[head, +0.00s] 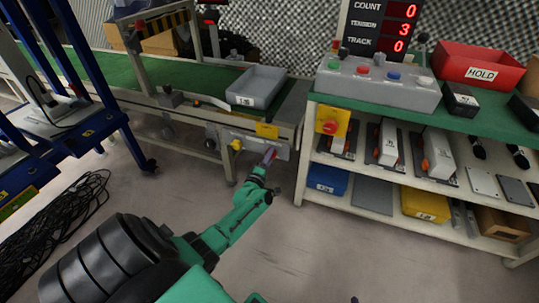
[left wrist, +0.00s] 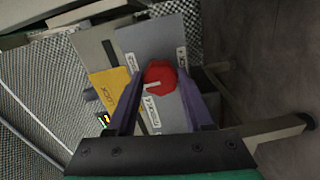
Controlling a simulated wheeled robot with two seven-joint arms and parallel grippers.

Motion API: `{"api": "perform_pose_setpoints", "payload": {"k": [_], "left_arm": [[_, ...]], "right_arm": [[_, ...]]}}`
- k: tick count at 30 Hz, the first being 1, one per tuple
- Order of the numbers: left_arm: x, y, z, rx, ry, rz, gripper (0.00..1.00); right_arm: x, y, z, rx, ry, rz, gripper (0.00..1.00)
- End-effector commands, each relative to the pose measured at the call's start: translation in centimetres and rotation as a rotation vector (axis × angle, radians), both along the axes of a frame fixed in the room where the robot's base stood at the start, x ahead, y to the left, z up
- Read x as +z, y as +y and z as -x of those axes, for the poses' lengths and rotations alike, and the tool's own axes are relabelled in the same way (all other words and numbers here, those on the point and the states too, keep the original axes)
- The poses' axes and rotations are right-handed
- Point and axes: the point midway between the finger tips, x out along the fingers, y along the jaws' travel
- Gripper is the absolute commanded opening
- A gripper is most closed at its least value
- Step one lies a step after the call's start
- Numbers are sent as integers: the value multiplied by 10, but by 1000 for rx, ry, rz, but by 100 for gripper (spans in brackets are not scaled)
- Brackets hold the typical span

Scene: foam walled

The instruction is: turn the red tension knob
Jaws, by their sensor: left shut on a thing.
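The red tension knob (left wrist: 160,72) sits on a grey panel plate (left wrist: 160,38) between my left gripper's purple fingers in the left wrist view. A short white pointer mark shows on its face. In the head view my green left arm reaches to the conveyor's front panel (head: 240,143), and the left gripper (head: 269,156) is at its right part, shut on the knob and mostly covering it. The display (head: 380,28) reads count 0, tension 3, track 0. My right gripper is not in view.
A grey bin (head: 256,87) stands on the conveyor above. A shelf bench with a red stop button (head: 330,127) is at right. Cables (head: 65,220) lie on the floor at left.

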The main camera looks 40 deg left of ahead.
Motion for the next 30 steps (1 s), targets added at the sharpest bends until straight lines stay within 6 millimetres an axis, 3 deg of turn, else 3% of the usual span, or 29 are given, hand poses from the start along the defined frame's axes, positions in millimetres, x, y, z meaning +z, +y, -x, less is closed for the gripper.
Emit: {"api": "perform_pose_setpoints", "payload": {"k": [11, 12, 14, 25, 29, 30], "left_arm": [[-1, -2, 0, -3, 4, -3, 0], [-1, -2, 0, -3, 3, -2, 59], [-1, -1, 0, -2, 3, -2, 82], [1, -2, 3, -1, 2, -3, 82], [4, -8, 21, -2, 5, -4, 82], [6, -11, 30, -1, 7, -3, 82]], "right_arm": [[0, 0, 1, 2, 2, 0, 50], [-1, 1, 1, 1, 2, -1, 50], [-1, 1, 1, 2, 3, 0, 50], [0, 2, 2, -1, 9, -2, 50], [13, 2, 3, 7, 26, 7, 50], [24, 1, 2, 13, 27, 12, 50]]}}
